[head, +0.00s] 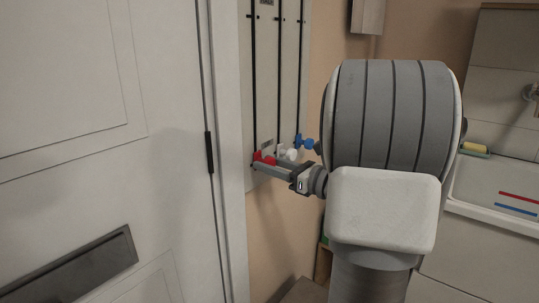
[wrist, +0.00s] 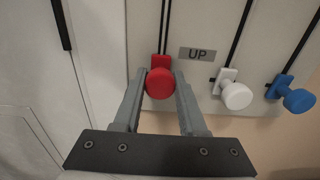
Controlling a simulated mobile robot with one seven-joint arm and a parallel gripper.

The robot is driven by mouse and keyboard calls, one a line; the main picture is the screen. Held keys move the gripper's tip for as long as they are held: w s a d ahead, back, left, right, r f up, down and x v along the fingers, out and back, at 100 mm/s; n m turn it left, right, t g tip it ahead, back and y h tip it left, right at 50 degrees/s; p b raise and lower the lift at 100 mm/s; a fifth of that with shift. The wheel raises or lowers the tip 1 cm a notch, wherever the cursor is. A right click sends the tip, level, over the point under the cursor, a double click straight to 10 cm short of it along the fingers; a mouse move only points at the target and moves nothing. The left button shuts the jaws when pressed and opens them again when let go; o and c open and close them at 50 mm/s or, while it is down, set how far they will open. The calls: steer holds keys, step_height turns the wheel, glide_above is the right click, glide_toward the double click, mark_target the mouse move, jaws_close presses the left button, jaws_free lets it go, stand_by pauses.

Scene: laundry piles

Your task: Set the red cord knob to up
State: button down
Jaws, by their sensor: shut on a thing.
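The red cord knob (wrist: 160,84) is round and sits on the leftmost cord of a pale wall panel. In the wrist view my gripper (wrist: 162,78) has one finger on each side of it, shut on it. In the head view the red knob (head: 262,157) shows at the tips of my gripper (head: 268,163), low on the panel (head: 268,90), with much of the cord track running above it. A label reading "UP" (wrist: 197,54) is on the panel just right of the red cord.
A white knob (wrist: 236,95) and a blue knob (wrist: 298,99) hang on cords to the right. A pale door (head: 100,120) stands close on the left.

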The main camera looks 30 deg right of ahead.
steer(key=shift+f, duration=0.85)
steer(key=shift+c, duration=2.3)
jaws_free()
steer(key=shift+r, duration=0.1)
steer(key=p+v, duration=0.3)
steer(key=v, duration=1.4)
steer(key=shift+s, duration=0.2)
steer(key=shift+d, duration=0.1)
